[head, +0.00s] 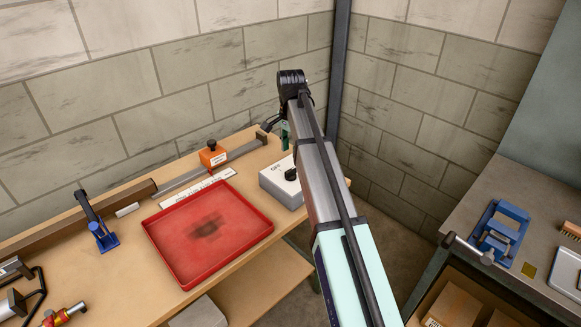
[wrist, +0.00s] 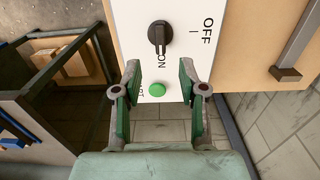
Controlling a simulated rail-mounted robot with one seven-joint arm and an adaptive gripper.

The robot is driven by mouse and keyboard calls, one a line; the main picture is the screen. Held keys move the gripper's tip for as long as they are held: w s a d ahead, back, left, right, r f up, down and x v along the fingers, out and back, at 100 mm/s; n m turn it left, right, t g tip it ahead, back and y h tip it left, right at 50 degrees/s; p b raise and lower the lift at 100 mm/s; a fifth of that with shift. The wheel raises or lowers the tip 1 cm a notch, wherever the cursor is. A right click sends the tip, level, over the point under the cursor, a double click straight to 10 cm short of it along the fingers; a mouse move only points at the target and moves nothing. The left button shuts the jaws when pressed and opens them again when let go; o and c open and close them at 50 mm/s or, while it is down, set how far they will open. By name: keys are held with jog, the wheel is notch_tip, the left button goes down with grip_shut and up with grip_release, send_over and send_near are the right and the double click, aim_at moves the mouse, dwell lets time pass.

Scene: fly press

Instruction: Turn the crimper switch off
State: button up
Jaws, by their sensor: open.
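The crimper's white control box (head: 281,187) stands on the bench right of the red tray. Its black rotary switch (wrist: 160,35) is in the upper middle of the wrist view, with its narrow end towards the ON label (wrist: 161,61). The OFF label (wrist: 208,27) is to the switch's right. A green button (wrist: 157,90) sits below the switch. My gripper (wrist: 160,76) is open and empty, its fingers either side of the panel's lower part, apart from the switch. In the head view my arm hides most of the gripper; a green part (head: 285,132) shows behind the box.
A red tray (head: 178,259) lies left of the box. An orange block (head: 212,155) on a metal bar and a blue clamp (head: 101,234) are farther left. The wall is close behind. A second bench with a blue vise (head: 499,230) is at right.

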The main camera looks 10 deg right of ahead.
aim_at(291, 170)
notch_tip(291, 170, down, 9)
jog(key=shift+p, duration=0.8)
grip_shut()
